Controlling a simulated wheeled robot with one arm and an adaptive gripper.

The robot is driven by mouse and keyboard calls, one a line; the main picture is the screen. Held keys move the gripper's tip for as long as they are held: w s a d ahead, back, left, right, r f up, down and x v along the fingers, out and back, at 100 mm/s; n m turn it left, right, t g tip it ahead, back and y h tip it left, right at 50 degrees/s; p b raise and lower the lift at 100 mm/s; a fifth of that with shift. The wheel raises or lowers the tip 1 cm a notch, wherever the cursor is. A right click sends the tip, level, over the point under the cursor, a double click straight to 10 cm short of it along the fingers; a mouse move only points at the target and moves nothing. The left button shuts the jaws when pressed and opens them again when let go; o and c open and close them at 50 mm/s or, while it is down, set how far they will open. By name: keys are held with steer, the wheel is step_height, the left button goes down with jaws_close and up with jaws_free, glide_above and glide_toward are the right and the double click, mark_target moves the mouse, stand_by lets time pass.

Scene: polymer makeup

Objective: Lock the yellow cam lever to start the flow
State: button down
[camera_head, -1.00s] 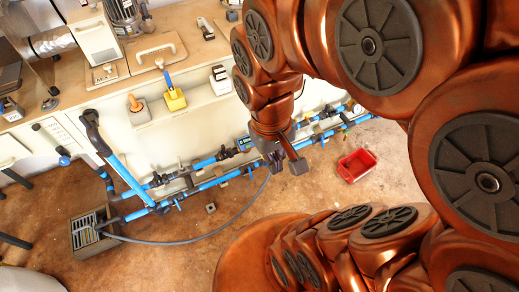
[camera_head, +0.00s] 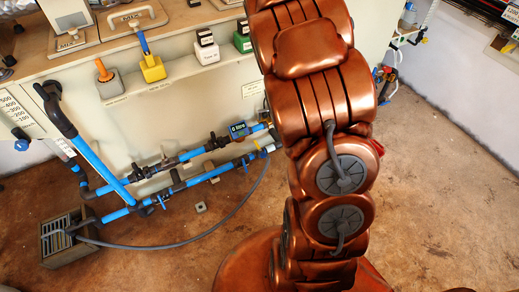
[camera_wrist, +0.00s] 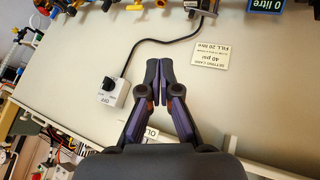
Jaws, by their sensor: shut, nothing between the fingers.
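In the wrist view my gripper (camera_wrist: 157,70) is shut, its dark fingertips together and empty in front of the cream panel. In the head view my copper arm hides it. A small yellow part (camera_head: 257,145) sits on the blue pipework in the head view, beside my arm; I cannot tell whether it is the cam lever or how it is set. The blue meter (camera_head: 239,130) reads "0 litre"; it also shows at the top right of the wrist view (camera_wrist: 268,6). A setting card (camera_wrist: 196,61) reads "40 psi, fill 20 litre".
A white switch box (camera_wrist: 107,91) with a black knob and "OFF" label is left of my fingers. A hose runs to a grey floor drain (camera_head: 66,235).

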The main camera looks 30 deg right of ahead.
steer(key=w+d+f+t+y+b, duration=0.1)
steer(key=w+f+b, duration=0.15)
steer(key=f, duration=0.65)
steer(key=w+d+f+t+y+b, duration=0.15)
steer(key=f+b, duration=0.25)
steer(key=f, duration=0.5)
steer(key=n+t+y+b, duration=0.15)
steer(key=y+b, duration=0.25)
steer(key=b, duration=0.5)
glide_above(257, 145)
steer(key=s+d, duration=0.1)
steer(key=d, duration=0.1)
step_height(257, 145, down, 21)
steer(key=shift+a+f+m+t+b, duration=0.15)
steer(key=shift+f+b, duration=0.3)
steer(key=shift+f, duration=0.2)
steer(key=shift+a+f+m+t+b, duration=0.15)
steer(key=shift+f+b, duration=0.25)
steer(key=shift+f, duration=0.2)
steer(key=shift+w+a+f+b, duration=0.15)
steer(key=shift+f+b, duration=0.25)
steer(key=shift+f, duration=0.4)
